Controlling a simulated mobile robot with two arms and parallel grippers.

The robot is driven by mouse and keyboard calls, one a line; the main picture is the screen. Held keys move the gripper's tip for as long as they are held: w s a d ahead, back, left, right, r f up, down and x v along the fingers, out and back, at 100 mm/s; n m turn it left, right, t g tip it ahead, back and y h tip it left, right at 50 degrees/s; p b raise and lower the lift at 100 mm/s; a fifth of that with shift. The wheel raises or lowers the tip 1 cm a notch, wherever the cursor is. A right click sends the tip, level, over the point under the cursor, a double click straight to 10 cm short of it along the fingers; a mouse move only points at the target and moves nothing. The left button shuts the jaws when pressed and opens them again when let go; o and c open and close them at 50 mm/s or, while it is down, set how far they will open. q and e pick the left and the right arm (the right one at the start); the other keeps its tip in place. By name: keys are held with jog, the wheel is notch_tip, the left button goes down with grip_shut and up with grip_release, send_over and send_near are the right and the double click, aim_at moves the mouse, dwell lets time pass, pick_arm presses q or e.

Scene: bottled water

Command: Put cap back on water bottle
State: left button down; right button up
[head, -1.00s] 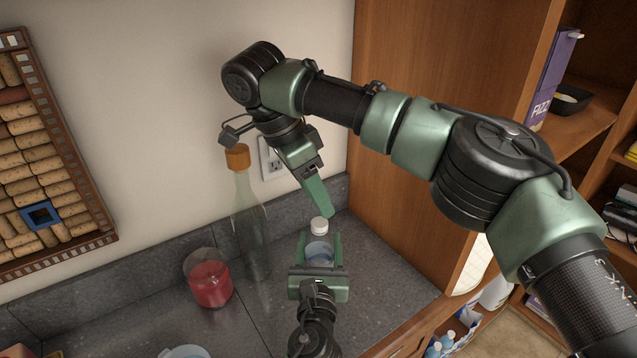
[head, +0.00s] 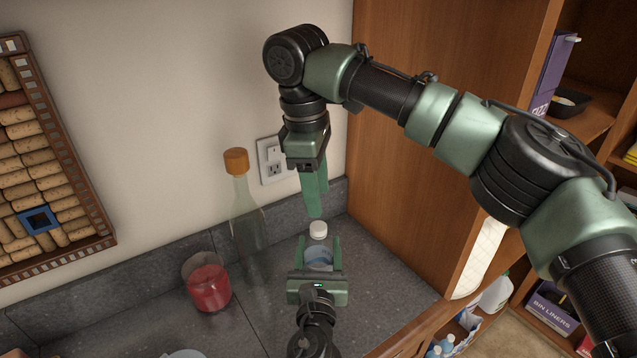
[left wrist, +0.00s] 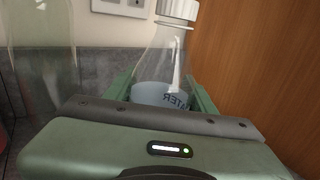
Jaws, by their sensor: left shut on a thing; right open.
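The clear water bottle (head: 318,257) stands upright near the back corner of the counter. My left gripper (head: 318,262) is shut around its body, one finger on each side. The white cap (head: 318,230) sits at the top of the bottle's neck; the left wrist view shows the cap (left wrist: 178,9) at the top edge, with its upper part cut off, and the bottle (left wrist: 165,70) with its label below. My right gripper (head: 317,214) points down just above the cap, open and apart from it. Whether the cap is screwed tight cannot be told.
A tall glass bottle with an orange stopper (head: 236,162) and a red candle jar (head: 208,286) stand to the left on the counter. The wall with an outlet (head: 273,160) is behind. A wooden cabinet side (head: 410,150) closes the right.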

aim_at(318, 226)
jog(key=n, duration=0.7)
jog(key=shift+r+n+y, duration=0.3)
jog(key=shift+r+y, duration=0.05)
jog(key=shift+y, duration=0.05)
jog(key=n, duration=0.6)
jog(key=shift+d+r+y, duration=0.1)
jog(key=shift+r+y, duration=0.2)
jog(key=shift+r, duration=0.05)
jog(key=shift+f, duration=4.05)
grip_shut()
